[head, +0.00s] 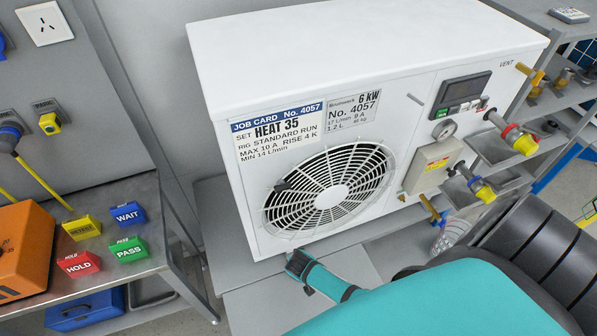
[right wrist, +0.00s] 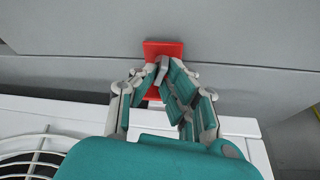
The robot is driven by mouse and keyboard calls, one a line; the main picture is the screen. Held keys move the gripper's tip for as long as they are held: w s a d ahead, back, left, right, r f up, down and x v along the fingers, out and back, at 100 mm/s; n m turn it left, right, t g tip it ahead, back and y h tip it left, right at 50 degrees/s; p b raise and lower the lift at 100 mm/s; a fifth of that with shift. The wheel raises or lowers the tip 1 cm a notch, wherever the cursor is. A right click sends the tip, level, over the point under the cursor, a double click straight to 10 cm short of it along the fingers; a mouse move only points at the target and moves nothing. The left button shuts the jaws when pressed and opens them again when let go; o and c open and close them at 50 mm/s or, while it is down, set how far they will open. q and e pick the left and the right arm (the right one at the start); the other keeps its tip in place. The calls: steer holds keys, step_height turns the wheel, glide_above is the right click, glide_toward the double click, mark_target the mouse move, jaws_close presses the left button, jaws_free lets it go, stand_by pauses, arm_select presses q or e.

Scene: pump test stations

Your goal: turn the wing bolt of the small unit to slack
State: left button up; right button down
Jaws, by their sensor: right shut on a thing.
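The white unit (head: 230,190), with a round fan grille (head: 330,190) and a label reading 6 kW No. 4057, fills the middle of the head view. Its white casing and part of the grille show at the bottom of the right wrist view. My right gripper (head: 297,264) is at the lower left front corner of the unit. In the right wrist view my right gripper (right wrist: 160,82) is shut on the wing bolt (right wrist: 163,48), a red piece with a light grey part between the fingers. The fingers hide much of it. My left gripper is not in view.
A metal bench (head: 155,225) at left carries an orange case (head: 22,245) and coloured blocks marked RETEST, WAIT, HOLD and PASS. Hose fittings with yellow ends (head: 524,145) stick out at the unit's right. Shelves (head: 505,150) stand behind there. My teal arm covers the lower right.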

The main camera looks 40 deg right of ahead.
steer(key=n, duration=0.1)
steer(key=n+y+p, duration=0.1)
steer(key=n, duration=0.1)
steer(key=shift+s+d, duration=0.1)
steer(key=shift+d, duration=0.1)
steer(key=n+y, duration=0.1)
steer(key=n, duration=0.1)
steer(key=shift+d+n, duration=0.1)
steer(key=shift+n, duration=0.2)
steer(key=shift+f+n+y, duration=0.1)
steer(key=shift+n+y, duration=0.3)
steer(key=shift+n, duration=0.5)
steer(key=shift+f+n+y+b, duration=0.1)
steer(key=shift+n+y+b, duration=0.35)
steer(key=shift+n, duration=0.45)
steer(key=shift+n+b, duration=0.35)
steer(key=shift+n, duration=0.15)
steer(key=n+g+y+b, duration=0.1)
steer(key=n+b, duration=0.3)
steer(key=b, duration=0.1)
steer(key=n+g+y+b, duration=0.1)
steer(key=n+b, duration=0.3)
steer(key=b, duration=0.1)
steer(key=shift+f+n+y+b, duration=0.1)
steer(key=shift+n+y+b, duration=0.15)
steer(key=shift+n+b, duration=0.1)
steer(key=shift+r+n+g+b, duration=0.2)
steer(key=shift+n+g+b, duration=0.2)
steer(key=shift+n+b, duration=0.65)
steer(key=shift+y, duration=0.3)
